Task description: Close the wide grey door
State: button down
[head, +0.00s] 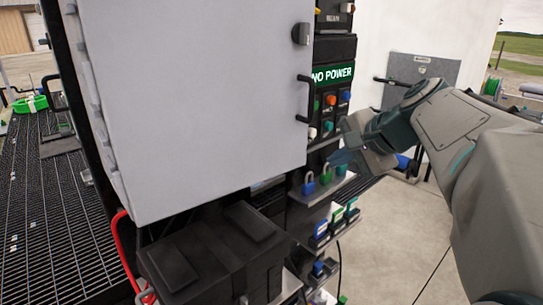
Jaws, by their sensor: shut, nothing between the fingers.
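The wide grey door (195,95) is a large pale panel filling the upper left of the view. Hinges run down its left edge. A black bar handle (303,98) and a dark latch knob (300,33) sit at its right edge. I cannot tell from this angle whether it lies flush or stands ajar. My gripper (338,158) is shut and empty, to the right of the door's lower right edge and apart from the handle, in front of the control column. My wrist hides part of what lies behind it.
A black control column (333,75) with a "NO POWER" sign and coloured buttons stands right of the door. Below it are shelves with padlocks (308,183). A black box (215,250) juts out under the door. A smaller grey panel (425,72) is behind. Concrete floor (385,245) is clear at right.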

jog(key=shift+w+a+r+p+x, duration=0.3)
jog(key=shift+p+x, duration=0.3)
jog(key=shift+x, duration=1.5)
jog(key=shift+w+a+r+p+x, duration=0.15)
jog(key=shift+r+p+x, duration=0.3)
jog(key=shift+x, duration=1.6)
jog(key=shift+w+a+r+p+x, duration=0.1)
jog(key=shift+w+r+p+x, duration=0.4)
jog(key=shift+x, duration=1.6)
jog(key=shift+s+f, duration=0.2)
jog(key=shift+f, duration=0.05)
